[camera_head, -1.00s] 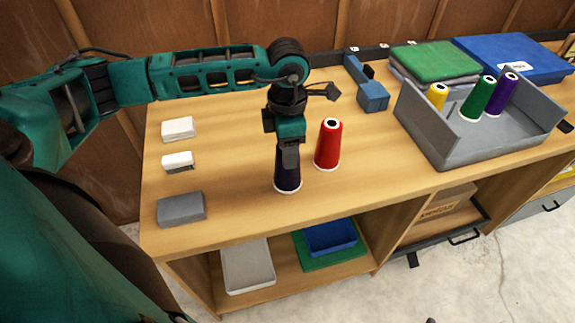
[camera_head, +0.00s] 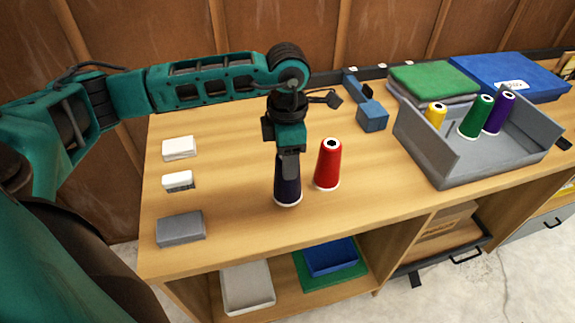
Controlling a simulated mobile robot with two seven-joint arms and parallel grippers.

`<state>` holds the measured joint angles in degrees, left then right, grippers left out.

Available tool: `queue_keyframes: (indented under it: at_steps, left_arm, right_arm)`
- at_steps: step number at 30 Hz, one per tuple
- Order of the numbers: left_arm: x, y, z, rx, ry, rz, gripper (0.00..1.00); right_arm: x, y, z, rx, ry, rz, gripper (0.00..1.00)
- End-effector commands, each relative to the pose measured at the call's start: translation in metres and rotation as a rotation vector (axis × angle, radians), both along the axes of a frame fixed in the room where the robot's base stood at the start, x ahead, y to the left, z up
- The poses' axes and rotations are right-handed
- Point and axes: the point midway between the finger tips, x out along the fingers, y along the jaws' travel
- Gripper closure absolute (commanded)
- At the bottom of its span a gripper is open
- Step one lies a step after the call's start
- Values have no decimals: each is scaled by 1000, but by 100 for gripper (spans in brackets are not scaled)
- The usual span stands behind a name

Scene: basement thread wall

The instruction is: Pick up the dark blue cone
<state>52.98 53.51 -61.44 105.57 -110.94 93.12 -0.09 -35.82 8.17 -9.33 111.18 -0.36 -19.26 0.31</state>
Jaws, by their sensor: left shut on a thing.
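The dark blue cone (camera_head: 288,190) stands upright near the front of the wooden table, left of the red cone (camera_head: 328,166). My left gripper (camera_head: 289,168) points down from above and is shut on it. The gripper hides the cone's upper part; the dark lower body and pale base rim show. The cone seems to be at or barely above the tabletop; I cannot tell if a gap is under it. The red cone is close by on the right, apart from it. My right gripper is not in view.
Two white blocks (camera_head: 179,148) and a grey block (camera_head: 181,229) lie on the left of the table. A grey open bin (camera_head: 431,152) at the right holds yellow, green and purple cones. A blue clamp-like tool (camera_head: 371,116) lies behind. Bare tabletop lies left of the gripper.

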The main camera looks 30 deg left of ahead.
Motion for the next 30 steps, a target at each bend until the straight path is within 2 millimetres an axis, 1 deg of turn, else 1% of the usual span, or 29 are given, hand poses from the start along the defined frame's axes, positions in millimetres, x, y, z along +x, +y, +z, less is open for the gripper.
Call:
queue_keyframes:
  at_steps: [1,2,5,9,12,15,18,21,25,30]
  left_arm:
    - [1,0,13,-2,-6,0,100]
    - [2,0,19,-1,-6,1,100]
    - [2,0,48,-1,-9,0,100]
    - [1,0,90,-1,-8,0,100]
    - [1,0,117,-1,-8,-1,100]
    - [1,-1,139,-2,-6,0,100]
    - [1,0,155,0,-4,1,100]
    - [0,0,165,-1,-3,1,100]
    - [0,0,171,-1,-2,0,100]
    - [0,0,172,-1,-1,0,100]
  right_arm:
    - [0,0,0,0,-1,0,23]
    - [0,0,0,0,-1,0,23]
    - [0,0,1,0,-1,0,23]
    - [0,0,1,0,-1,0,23]
    - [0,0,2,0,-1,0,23]
    - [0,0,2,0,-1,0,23]
    - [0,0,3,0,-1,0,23]
    - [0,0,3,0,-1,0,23]
    - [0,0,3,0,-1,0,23]
    - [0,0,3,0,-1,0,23]
